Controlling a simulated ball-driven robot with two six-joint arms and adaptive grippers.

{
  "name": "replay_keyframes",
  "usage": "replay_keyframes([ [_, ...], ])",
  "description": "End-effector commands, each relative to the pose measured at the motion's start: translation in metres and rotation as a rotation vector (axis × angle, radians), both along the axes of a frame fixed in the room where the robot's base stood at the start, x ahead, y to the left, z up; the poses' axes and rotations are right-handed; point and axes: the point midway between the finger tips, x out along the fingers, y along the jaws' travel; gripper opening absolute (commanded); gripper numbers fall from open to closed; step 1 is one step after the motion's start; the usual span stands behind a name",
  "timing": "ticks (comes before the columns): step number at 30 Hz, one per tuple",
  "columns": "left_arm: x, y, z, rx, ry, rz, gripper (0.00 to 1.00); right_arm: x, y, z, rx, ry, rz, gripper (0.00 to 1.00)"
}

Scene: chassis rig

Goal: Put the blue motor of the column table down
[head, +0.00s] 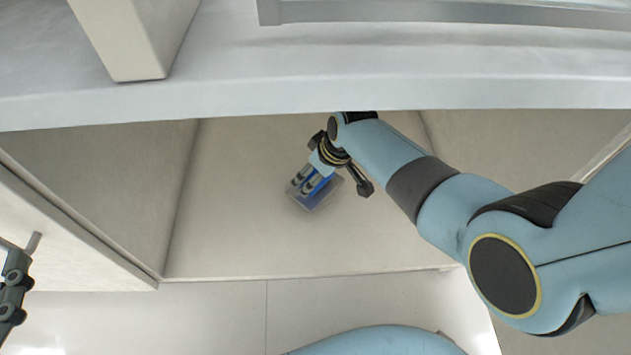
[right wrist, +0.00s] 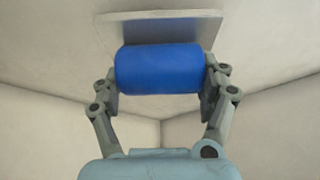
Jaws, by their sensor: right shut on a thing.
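The blue motor (right wrist: 158,69) is a blue cylinder lying crosswise between the fingers of my right gripper (right wrist: 160,85) in the right wrist view. The fingers are shut on its two ends. A pale flat plate with an upright side (right wrist: 150,28) shows just beyond the motor. In the head view my right gripper (head: 325,168) reaches down into a pale box-like recess, with the blue motor (head: 318,187) at its fingers, close to the recess floor. I cannot tell whether the motor touches the floor. My left gripper (head: 12,290) shows only in part at the left edge.
The recess has pale walls and a bare floor (head: 240,225), clear to the left of my right gripper. A light grey tabletop (head: 330,85) runs above it, bearing a pale post (head: 135,40) and a grey rail (head: 440,14). A low front edge (head: 300,275) bounds the recess.

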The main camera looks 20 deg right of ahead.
Motion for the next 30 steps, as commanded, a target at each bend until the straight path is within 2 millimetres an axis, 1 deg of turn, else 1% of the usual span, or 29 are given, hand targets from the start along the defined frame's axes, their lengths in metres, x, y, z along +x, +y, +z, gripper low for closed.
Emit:
replay_keyframes([
  [3, 0.015, -0.003, 0.029, 0.001, -0.129, -0.015, 0.40, 0.000, 0.000, -0.008, 0.000, -0.001, 0.000, 0.20],
  [7, 0.027, -0.007, 0.063, 0.002, -0.275, -0.033, 0.40, 0.000, 0.000, -0.015, 0.000, -0.001, 0.000, 0.20],
  [12, 0.034, -0.013, 0.109, 0.002, -0.468, -0.057, 0.40, 0.000, 0.000, -0.024, 0.000, -0.001, 0.000, 0.20],
  [15, 0.035, -0.015, 0.129, 0.002, -0.555, -0.068, 0.40, 0.000, 0.000, -0.027, 0.000, -0.001, 0.000, 0.20],
  [18, 0.034, -0.016, 0.142, 0.003, -0.609, -0.076, 0.40, 0.001, 0.000, -0.028, 0.000, -0.002, 0.000, 0.20],
  [21, 0.033, -0.017, 0.147, 0.003, -0.629, -0.078, 0.40, 0.001, 0.000, -0.028, 0.001, -0.003, 0.000, 0.20],
  [30, 0.033, -0.017, 0.147, 0.003, -0.633, -0.078, 0.40, 0.001, 0.000, -0.028, 0.001, -0.003, 0.000, 0.20],
])
